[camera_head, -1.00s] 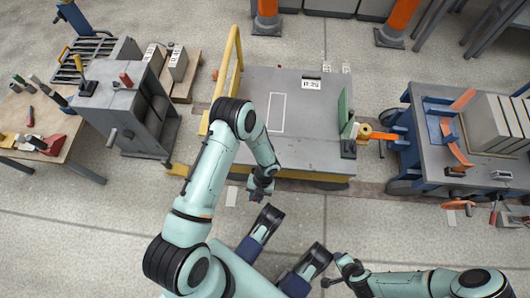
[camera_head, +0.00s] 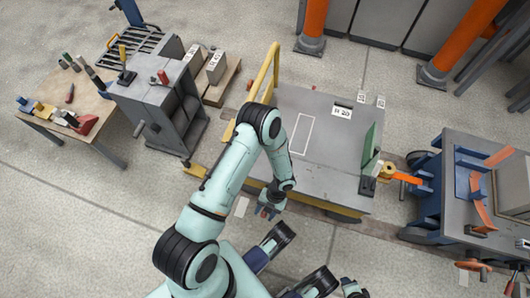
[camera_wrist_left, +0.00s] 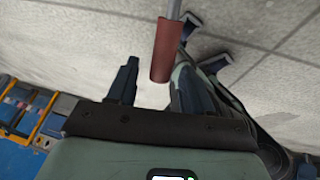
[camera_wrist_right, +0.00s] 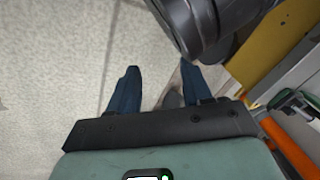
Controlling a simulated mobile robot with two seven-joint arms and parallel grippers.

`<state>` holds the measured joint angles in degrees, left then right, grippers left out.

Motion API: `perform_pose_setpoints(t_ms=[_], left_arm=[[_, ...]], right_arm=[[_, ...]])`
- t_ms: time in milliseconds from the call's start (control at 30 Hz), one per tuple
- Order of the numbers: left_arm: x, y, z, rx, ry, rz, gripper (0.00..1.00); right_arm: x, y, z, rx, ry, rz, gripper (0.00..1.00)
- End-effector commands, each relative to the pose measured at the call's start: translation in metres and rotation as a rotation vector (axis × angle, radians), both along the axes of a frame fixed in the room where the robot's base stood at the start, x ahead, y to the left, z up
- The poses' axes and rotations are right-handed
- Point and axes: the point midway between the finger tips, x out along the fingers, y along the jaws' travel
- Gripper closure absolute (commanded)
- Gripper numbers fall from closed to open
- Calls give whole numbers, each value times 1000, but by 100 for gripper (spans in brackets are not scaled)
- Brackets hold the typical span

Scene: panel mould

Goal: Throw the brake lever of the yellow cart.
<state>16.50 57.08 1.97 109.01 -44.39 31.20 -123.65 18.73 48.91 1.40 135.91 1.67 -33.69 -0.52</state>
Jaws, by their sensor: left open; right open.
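The yellow cart has a grey deck (camera_head: 335,143), a yellow push frame (camera_head: 263,82) and yellow lower edges, and stands in the middle of the head view. My left gripper (camera_head: 268,207) is open by its near edge. In the left wrist view a red-brown grip on a grey rod (camera_wrist_left: 166,50), seemingly the brake lever, reaches down between the open fingers (camera_wrist_left: 155,75), nearer the right one. I cannot tell whether it touches. In the head view the lever is mostly hidden by my gripper. My right gripper (camera_wrist_right: 160,85) is open and empty, low over the floor.
A grey machine block (camera_head: 155,100) and a wooden tool table (camera_head: 50,118) stand at the left. A green plate (camera_head: 371,147) stands on the deck's right side. A blue-grey cart (camera_head: 430,195) is at the right. Orange posts (camera_head: 313,25) stand behind.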

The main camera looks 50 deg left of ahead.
Motion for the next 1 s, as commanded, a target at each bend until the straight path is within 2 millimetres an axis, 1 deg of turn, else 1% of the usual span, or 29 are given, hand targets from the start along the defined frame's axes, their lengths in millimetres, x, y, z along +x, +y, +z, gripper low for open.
perform_pose_setpoints(t_ms=[67,167,267,500,600,700,833,1000], left_arm=[[1,0,2,1,-1,1,49],[6,1,12,0,-3,2,49],[15,2,29,0,-6,1,49],[40,5,78,0,-5,2,49],[49,6,95,1,-4,1,49],[55,6,107,1,-2,1,49],[60,7,117,0,-1,0,49],[61,7,119,0,-1,-1,49]], right_arm=[[1,0,1,-1,-3,0,51],[5,1,6,0,-17,0,51],[12,2,14,-3,-43,1,51],[-7,12,26,23,9,21,51],[-13,15,30,31,25,28,51],[-19,17,32,37,39,33,51],[-22,19,34,43,49,37,51],[-24,20,34,45,53,38,51]])
